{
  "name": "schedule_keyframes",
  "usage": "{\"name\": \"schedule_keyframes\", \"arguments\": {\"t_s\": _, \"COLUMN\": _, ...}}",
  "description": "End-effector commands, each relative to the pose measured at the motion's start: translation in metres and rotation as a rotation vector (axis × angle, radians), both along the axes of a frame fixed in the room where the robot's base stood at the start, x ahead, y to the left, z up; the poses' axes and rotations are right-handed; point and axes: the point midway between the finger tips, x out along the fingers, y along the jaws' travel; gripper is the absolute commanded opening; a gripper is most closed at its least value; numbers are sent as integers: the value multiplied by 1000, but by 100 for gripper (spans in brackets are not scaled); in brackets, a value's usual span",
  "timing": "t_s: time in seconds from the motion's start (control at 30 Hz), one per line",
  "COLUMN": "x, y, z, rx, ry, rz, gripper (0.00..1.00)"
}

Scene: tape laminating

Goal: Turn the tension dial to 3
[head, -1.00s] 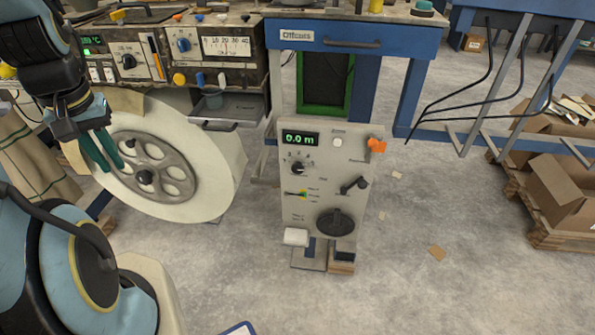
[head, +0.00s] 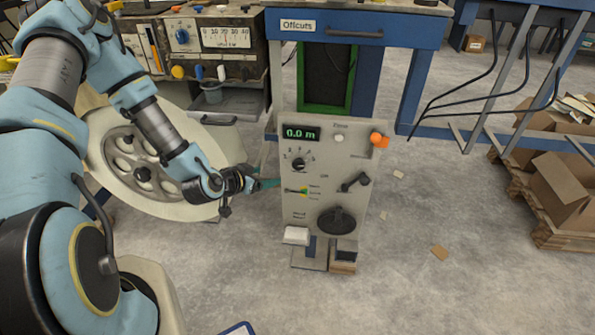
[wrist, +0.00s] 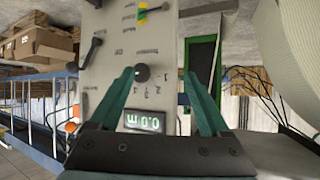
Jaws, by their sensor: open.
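The dial (head: 298,165) is a small round black knob with numbers around its upper side, on the front of a grey control panel (head: 320,190). Its label and exact pointer position are too small to read. In the wrist view, which is upside down, the dial (wrist: 142,72) lies ahead between the lines of the fingers, closer to the left fingertip. My gripper (head: 268,183) is at the panel's left edge, below and left of the dial. It also shows in the wrist view (wrist: 158,75), with teal fingers apart and nothing between them.
A large pale roll (head: 110,190) stands to the left.

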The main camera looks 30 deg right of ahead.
Motion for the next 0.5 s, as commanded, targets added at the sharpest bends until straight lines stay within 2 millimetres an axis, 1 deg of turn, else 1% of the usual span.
{"name": "schedule_keyframes", "arguments": {"t_s": 0.03, "x": -11, "y": -14, "z": -11, "rx": -55, "ry": -14, "rz": 0, "gripper": 80}}
{"name": "schedule_keyframes", "arguments": {"t_s": 0.1, "x": -22, "y": -31, "z": -16, "rx": -135, "ry": -56, "rz": 13, "gripper": 80}}
{"name": "schedule_keyframes", "arguments": {"t_s": 0.23, "x": -40, "y": -52, "z": -22, "rx": -273, "ry": -130, "rz": 76, "gripper": 80}}
{"name": "schedule_keyframes", "arguments": {"t_s": 0.33, "x": -53, "y": -60, "z": -25, "rx": -363, "ry": -181, "rz": 156, "gripper": 80}}
{"name": "schedule_keyframes", "arguments": {"t_s": 0.5, "x": -69, "y": -58, "z": -29, "rx": -456, "ry": -252, "rz": 311, "gripper": 80}}
